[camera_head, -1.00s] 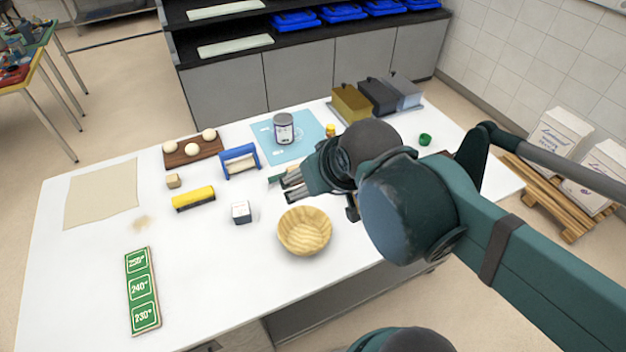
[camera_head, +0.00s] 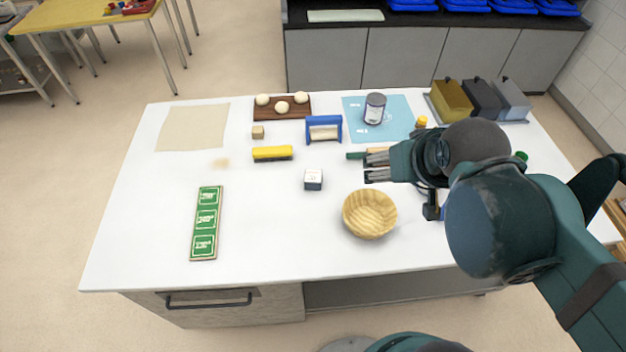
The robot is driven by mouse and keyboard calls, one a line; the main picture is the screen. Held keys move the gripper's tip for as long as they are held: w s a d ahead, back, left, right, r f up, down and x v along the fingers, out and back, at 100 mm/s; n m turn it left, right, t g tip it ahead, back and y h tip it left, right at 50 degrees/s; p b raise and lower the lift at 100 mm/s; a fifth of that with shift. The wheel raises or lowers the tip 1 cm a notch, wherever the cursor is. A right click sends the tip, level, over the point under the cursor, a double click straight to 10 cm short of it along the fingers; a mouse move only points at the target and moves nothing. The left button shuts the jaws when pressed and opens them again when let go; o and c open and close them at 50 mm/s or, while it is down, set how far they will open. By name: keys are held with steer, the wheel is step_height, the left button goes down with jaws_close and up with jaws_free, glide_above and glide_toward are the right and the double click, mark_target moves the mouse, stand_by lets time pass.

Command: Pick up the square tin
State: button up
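No tin is plainly labelled as square. Three box-shaped, lidded containers stand in a row at the table's back right: a gold one (camera_head: 451,100), a dark one (camera_head: 482,98) and a grey one (camera_head: 513,98). I cannot tell which, if any, is the square tin. A small white-and-dark cube (camera_head: 313,180) sits mid-table. A round can (camera_head: 374,108) stands on a blue mat (camera_head: 398,126). My gripper (camera_head: 372,166) points left above the table, behind the wooden bowl. Its fingers look apart and empty. My arm hides part of the table's right side.
The wooden bowl (camera_head: 370,214) is close in front of my gripper. A blue-framed tool (camera_head: 323,130), yellow block (camera_head: 273,153), dough board (camera_head: 282,115) and green temperature sign (camera_head: 205,222) lie to the left. A green-handled item (camera_head: 356,156) is by the fingertips. The front middle is clear.

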stand_by(0.4)
steer(key=c, duration=0.4)
steer(key=shift+w, duration=0.1)
steer(key=n+g+h+b, duration=0.2)
steer(key=n+g, duration=0.5)
steer(key=n, duration=0.9)
glide_above(310, 175)
steer(key=f, duration=2.2)
steer(key=shift+d, duration=0.3)
steer(key=shift+a+f+g, duration=0.25)
steer(key=shift+f+g, duration=0.05)
steer(key=shift+f, duration=0.25)
